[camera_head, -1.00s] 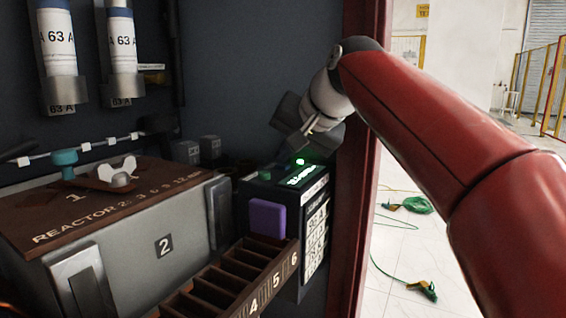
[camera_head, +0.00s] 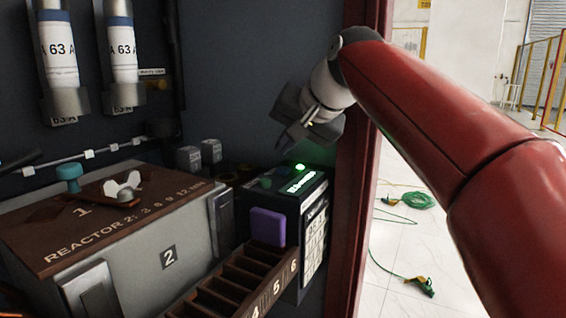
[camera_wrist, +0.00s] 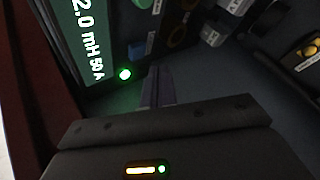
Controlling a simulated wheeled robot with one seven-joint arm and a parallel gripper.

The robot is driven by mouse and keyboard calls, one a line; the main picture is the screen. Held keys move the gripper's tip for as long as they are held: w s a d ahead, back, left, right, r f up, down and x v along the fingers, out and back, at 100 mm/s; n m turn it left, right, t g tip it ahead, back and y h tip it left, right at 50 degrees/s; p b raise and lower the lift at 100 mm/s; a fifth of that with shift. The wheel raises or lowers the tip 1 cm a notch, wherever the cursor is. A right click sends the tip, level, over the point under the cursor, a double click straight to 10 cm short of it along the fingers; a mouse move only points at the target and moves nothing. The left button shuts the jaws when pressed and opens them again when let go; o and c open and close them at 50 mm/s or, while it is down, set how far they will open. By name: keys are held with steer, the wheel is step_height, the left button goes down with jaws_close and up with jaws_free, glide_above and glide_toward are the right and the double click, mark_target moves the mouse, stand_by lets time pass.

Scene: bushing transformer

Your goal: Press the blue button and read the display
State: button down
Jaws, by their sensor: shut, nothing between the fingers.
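The dark device box (camera_head: 290,205) stands right of the grey reactor case, with a glowing green display (camera_head: 302,183) on its top and a lit green lamp (camera_head: 300,167) behind it. In the wrist view the display (camera_wrist: 88,38) is cut by the top edge; the visible part reads "2.0 mH 50 A". The lit lamp (camera_wrist: 125,74) is beside the text. Contact cannot be told.
The reactor case (camera_head: 130,235) is at left with a teal knob (camera_head: 68,173). A purple block (camera_head: 268,226) is on the box's front side, above a numbered slotted tray (camera_head: 235,280). A red cabinet post (camera_head: 352,215) stands close on the right.

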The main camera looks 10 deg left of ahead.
mark_target(287, 170)
steer(key=shift+r+p, duration=1.7)
steer(key=shift+r, duration=0.3)
steer(key=shift+f, duration=0.1)
